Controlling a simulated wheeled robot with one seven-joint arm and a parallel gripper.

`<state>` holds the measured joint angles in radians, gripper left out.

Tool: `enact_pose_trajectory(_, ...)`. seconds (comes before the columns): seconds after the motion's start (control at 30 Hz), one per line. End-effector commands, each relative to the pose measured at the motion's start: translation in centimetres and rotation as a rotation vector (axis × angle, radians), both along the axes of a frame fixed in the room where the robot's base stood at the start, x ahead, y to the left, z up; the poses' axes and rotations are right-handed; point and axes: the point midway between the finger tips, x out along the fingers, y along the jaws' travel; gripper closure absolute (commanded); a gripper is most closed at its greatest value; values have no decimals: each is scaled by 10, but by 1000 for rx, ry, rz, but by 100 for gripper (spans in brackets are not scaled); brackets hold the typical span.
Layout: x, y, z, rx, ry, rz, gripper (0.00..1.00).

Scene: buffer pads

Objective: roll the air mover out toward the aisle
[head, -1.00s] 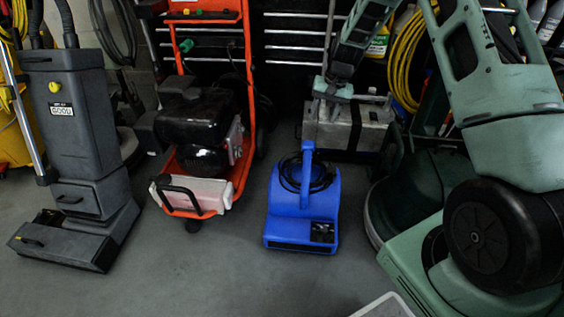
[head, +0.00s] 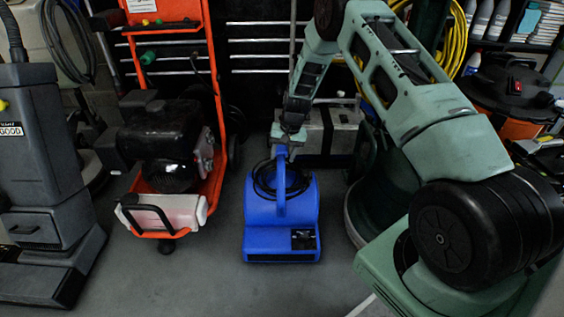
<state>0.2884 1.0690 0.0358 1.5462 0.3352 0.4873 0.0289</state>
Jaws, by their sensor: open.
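The blue air mover (head: 268,222) stands upright on the grey floor in the middle of the head view. A dark cord is coiled around the base of its upright blue handle (head: 281,188). My green arm reaches over from the right, and my gripper (head: 286,146) is at the top of the handle, pointing down. It is open. The fingers are small and dark here, so I cannot tell whether they straddle the handle or touch it.
An orange-framed machine (head: 216,120) stands close on the left, with a grey floor cleaner (head: 45,180) further left. A grey metal case (head: 335,135) and black drawers are behind. A dark green round machine (head: 355,215) is close on the right. Floor in front is clear.

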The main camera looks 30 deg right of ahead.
Motion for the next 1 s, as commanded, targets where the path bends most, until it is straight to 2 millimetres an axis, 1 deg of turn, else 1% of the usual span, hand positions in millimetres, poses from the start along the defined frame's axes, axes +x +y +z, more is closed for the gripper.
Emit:
enact_pose_trajectory(0.03, 1, 1, -8, 0, 1, 1, 51)
enact_pose_trajectory(0.2, 2, 3, -18, 0, 0, 1, 51)
enact_pose_trajectory(0.5, 2, 4, -19, 0, 0, 1, 51)
enact_pose_trajectory(0.57, 2, 3, -19, 0, 0, 1, 67)
enact_pose_trajectory(0.6, 2, 3, -19, 0, 0, 1, 78)
enact_pose_trajectory(0.67, 2, 3, -18, 0, 0, 1, 95)
enact_pose_trajectory(0.7, 2, 3, -18, 0, 0, 1, 100)
enact_pose_trajectory(1.0, -1, 5, -17, 2, 3, 1, 100)
